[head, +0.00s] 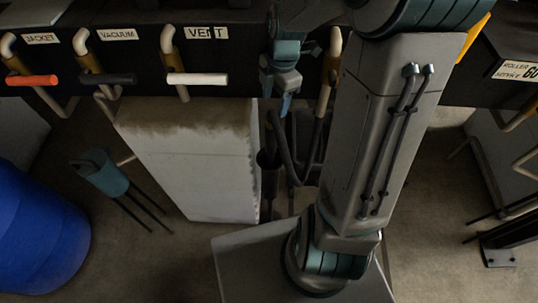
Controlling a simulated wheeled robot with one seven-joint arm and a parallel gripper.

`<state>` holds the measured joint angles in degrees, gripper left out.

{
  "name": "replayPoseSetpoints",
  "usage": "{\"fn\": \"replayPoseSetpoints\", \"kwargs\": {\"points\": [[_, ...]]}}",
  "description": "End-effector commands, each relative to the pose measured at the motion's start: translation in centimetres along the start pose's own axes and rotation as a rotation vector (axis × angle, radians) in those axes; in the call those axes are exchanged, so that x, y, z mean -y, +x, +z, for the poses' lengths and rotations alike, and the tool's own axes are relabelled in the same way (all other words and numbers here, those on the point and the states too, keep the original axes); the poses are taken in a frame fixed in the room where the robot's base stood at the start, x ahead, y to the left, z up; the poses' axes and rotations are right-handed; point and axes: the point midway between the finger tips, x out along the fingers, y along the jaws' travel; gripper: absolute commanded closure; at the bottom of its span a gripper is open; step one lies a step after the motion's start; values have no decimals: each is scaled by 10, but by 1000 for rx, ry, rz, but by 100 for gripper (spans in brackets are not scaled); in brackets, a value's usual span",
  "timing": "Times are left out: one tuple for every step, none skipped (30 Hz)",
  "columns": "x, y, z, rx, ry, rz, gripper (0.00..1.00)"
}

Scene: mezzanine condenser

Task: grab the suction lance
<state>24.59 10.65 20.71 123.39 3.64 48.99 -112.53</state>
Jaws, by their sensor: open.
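My gripper (286,103) is in the upper middle of the head view, in front of the dark labelled panel, with its teal fingers pointing down. It is open, and nothing shows between the fingers. Below it, slim dark tubes (285,150) slant downward beside the pale block. One of these may be the suction lance, but I cannot tell for sure. They are dim and partly hidden by my arm. Whether the fingers touch any tube cannot be told from this view.
Valves marked JACKET, VACUUM and VENT line the panel (135,60), with orange (31,80), black (108,79) and white (197,79) handles. A pale block (195,160) stands below. A blue drum (38,235) and a teal item with thin legs (103,177) stand left.

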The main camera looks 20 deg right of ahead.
Motion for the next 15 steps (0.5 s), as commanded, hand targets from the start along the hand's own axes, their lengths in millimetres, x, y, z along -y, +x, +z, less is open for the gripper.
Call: {"fn": "replayPoseSetpoints", "kwargs": {"points": [[2,13,0,-4,1,-6,42],[2,19,1,-4,3,-6,42],[2,27,1,-5,5,-6,42],[2,33,1,-4,7,-6,42],[2,38,1,-4,7,-5,42],[2,45,2,-3,7,-5,42],[2,49,2,-2,6,-4,42],[2,53,1,-3,6,-4,42],[2,57,1,-2,5,-4,42],[1,59,1,-2,5,-2,42],[1,61,1,-2,5,-2,42],[1,62,1,-2,5,-2,42],[1,64,0,-2,5,-2,42],[1,65,0,-2,5,-2,42],[1,68,0,-2,5,-2,42]]}}
